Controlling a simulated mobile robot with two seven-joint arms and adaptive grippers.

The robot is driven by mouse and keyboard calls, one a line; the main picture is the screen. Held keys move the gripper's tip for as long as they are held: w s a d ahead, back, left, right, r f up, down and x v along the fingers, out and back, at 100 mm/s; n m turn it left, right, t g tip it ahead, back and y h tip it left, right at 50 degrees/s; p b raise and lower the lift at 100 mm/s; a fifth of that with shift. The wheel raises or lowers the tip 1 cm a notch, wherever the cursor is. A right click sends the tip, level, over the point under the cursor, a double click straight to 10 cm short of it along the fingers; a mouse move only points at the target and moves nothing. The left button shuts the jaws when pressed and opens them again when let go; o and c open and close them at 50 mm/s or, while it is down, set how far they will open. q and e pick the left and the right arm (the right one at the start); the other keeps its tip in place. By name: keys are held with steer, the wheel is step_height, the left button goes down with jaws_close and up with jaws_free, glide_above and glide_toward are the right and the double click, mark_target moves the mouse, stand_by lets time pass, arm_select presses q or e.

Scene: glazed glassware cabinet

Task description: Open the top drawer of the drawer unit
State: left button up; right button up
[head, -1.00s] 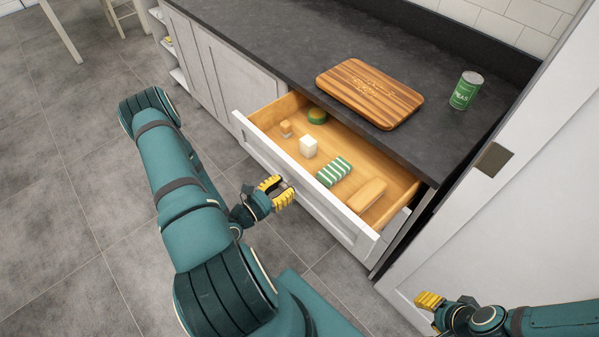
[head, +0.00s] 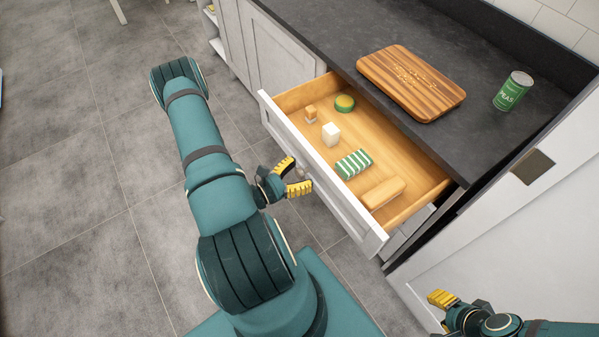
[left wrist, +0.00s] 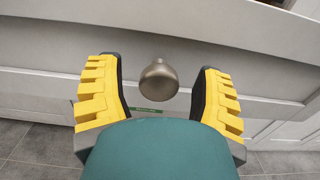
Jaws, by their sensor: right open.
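The top drawer (head: 347,212) of the white drawer unit is pulled well out, its wooden inside showing. Its round metal knob (left wrist: 158,80) sits between the spread yellow fingers of my left gripper (head: 295,175), with a gap on each side in the left wrist view. That gripper is open just in front of the drawer front. My right gripper (head: 442,300) is open and empty at the lower right, away from the drawer.
The drawer holds a green-striped block (head: 353,164), a white cube (head: 331,134), a round green item (head: 344,103) and wooden pieces. On the dark counter are a cutting board (head: 410,82) and a can of peas (head: 513,91). A white door (head: 520,230) stands at right.

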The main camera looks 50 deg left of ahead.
arm_select(q)
steer(key=s+a, duration=0.1)
steer(key=s, duration=1.1)
stand_by(0.5)
